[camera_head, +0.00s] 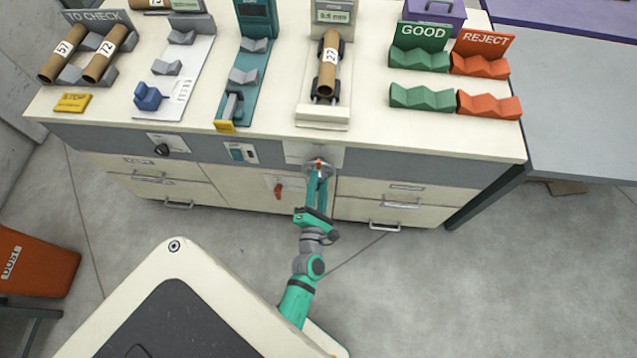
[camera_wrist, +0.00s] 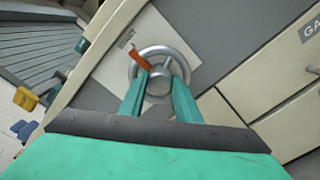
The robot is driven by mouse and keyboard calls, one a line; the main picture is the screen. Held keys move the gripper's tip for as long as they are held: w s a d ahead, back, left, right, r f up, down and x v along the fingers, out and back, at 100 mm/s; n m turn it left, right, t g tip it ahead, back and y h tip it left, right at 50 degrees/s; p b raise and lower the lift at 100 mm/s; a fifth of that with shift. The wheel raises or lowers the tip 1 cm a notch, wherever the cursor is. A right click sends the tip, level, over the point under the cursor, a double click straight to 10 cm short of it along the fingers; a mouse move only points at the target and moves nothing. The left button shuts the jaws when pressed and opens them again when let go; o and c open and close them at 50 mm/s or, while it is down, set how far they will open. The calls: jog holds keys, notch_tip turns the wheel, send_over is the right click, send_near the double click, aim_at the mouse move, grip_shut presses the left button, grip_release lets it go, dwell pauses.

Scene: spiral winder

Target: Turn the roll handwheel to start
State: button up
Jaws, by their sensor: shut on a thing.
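The roll handwheel (camera_wrist: 163,58) is a round silver wheel with spokes and a hub, on a light plate at the front of the bench. An orange-red marker (camera_wrist: 140,61) sits at its rim, at the upper left in the wrist view. The handwheel also shows small in the head view (camera_head: 318,166), below the roll stand. My gripper (camera_wrist: 158,88) has its two teal fingers on either side of the hub and is shut on the wheel; the exact contact is partly hidden. The fingers also show in the head view (camera_head: 317,188), reaching up to the wheel.
A tube marked 27 (camera_head: 329,62) lies on the roll stand (camera_head: 322,114) above the wheel. A red knob (camera_head: 279,191) and drawers (camera_head: 410,210) flank my arm. Green GOOD cradles (camera_head: 422,97) and orange REJECT cradles (camera_head: 489,105) stand at right. An orange bin (camera_head: 38,262) is at left.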

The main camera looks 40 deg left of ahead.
jog(key=shift+d+f, duration=0.1)
jog(key=shift+d, duration=0.1)
jog(key=o, duration=0.9)
jog(key=shift+o, duration=0.7)
jog(key=shift+a, duration=0.1)
jog(key=v, duration=1.1)
jog(key=shift+w+a, duration=0.1)
jog(key=shift+a, duration=0.05)
